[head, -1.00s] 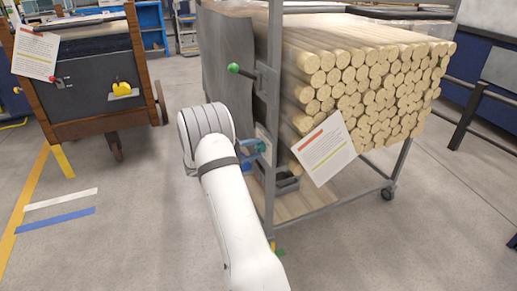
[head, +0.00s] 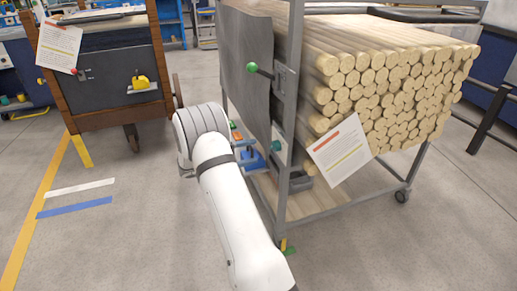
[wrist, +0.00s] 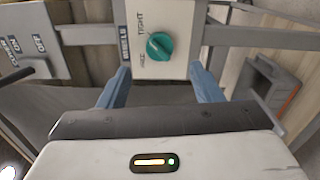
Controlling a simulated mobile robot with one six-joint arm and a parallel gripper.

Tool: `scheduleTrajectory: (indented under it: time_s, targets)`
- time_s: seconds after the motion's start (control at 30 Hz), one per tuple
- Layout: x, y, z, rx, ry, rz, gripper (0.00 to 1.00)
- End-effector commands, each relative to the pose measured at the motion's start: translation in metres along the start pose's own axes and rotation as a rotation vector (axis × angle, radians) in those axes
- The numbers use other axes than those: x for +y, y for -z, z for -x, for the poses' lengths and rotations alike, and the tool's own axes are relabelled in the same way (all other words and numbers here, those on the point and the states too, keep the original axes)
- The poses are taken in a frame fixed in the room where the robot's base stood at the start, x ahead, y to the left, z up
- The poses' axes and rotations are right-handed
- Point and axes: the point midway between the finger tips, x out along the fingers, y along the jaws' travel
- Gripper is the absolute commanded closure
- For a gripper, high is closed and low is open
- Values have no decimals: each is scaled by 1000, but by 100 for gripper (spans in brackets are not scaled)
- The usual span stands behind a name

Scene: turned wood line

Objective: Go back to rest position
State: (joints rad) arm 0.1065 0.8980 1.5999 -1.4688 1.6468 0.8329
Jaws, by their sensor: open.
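My gripper (wrist: 160,68) shows in the wrist view with its two blue fingers apart and nothing between them. Beyond the fingers is a pale control plate (wrist: 172,16) with a teal knob (wrist: 159,46) and printed labels, one reading TIGHT. The knob appears ahead of the fingers, apart from them. In the head view my white arm reaches forward, and the blue of my gripper (head: 254,159) shows beside the rack's near post. The control plate (head: 279,146) is on that rack, just right of the gripper. Much of the gripper is hidden behind my arm.
The wheeled rack (head: 293,110) carries stacked dowels (head: 385,95), a hanging paper sheet (head: 340,150) and a green-knobbed lever (head: 252,67). A dark bin (head: 297,182) sits low inside it. A wooden cart (head: 110,80) stands at left. Floor is open in front of that cart.

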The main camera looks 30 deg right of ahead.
Motion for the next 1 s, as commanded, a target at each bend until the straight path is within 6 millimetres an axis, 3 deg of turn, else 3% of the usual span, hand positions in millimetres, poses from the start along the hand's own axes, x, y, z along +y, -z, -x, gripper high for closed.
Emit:
scheduleTrajectory:
  time_s: [0.57, 0.67, 0.77, 1.0]
  targets:
    - [2, -1, 3, -2, 4, 0, 41]
    - [20, -10, 4, -10, 39, 7, 41]
    - [55, -31, 7, -29, 125, 26, 41]
    - [147, -112, 28, -51, 452, 86, 41]
